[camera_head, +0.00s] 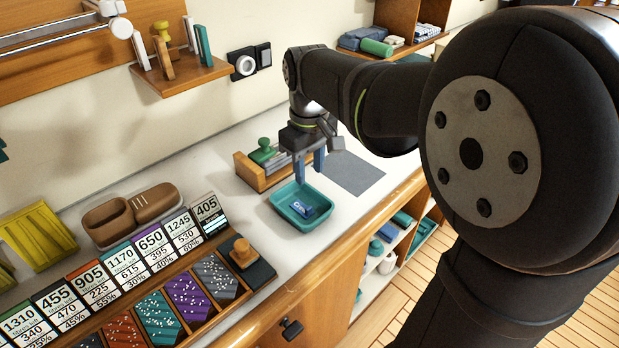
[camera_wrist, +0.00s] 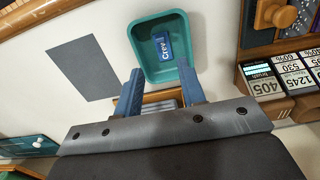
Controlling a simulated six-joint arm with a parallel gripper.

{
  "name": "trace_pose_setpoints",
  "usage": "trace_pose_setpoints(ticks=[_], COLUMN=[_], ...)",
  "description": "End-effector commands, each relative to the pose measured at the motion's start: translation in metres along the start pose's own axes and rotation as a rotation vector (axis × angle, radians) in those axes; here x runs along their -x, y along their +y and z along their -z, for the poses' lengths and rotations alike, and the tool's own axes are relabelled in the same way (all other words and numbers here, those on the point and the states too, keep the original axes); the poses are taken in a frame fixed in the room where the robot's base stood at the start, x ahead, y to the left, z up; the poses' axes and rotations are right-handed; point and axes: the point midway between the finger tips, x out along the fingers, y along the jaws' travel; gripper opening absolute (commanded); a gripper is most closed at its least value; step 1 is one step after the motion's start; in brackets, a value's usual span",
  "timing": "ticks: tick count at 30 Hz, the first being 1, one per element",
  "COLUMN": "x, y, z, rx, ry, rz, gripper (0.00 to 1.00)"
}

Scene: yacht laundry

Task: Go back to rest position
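My gripper (camera_head: 309,174) is above the counter, over the back edge of a teal tray (camera_head: 284,214). Its two blue fingers are apart with nothing between them; the wrist view also shows the open gripper (camera_wrist: 160,88). A small blue block (camera_head: 304,209) with white lettering lies in the tray. In the wrist view the block (camera_wrist: 162,45) reads "Crew" and sits inside the tray (camera_wrist: 184,66), apart from the fingers.
A wooden holder with a green-handled stamp (camera_head: 264,149) stands behind the tray. A grey mat (camera_head: 354,174) lies to the right. A rack of colored compartments (camera_head: 160,318) with number cards, and a brown case (camera_head: 133,213), are to the left. A wall shelf (camera_head: 180,75) is above.

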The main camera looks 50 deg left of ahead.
Motion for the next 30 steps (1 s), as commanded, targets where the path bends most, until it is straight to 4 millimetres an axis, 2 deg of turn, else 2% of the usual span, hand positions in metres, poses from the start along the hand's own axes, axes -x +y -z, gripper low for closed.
trace_pose_setpoints(ticks=[10, 14, 20, 30], x=[0.002, -0.004, -0.034, -0.102], y=[0.000, 0.000, 0.000, 0.000], z=[0.000, 0.000, -0.001, -0.001], rx=[0.000, 0.000, 0.000, 0.000], ry=[-0.001, -0.001, -0.004, -0.005], rz=[0.000, 0.001, 0.002, 0.003], gripper=[0.37, 0.37, 0.37, 0.37])
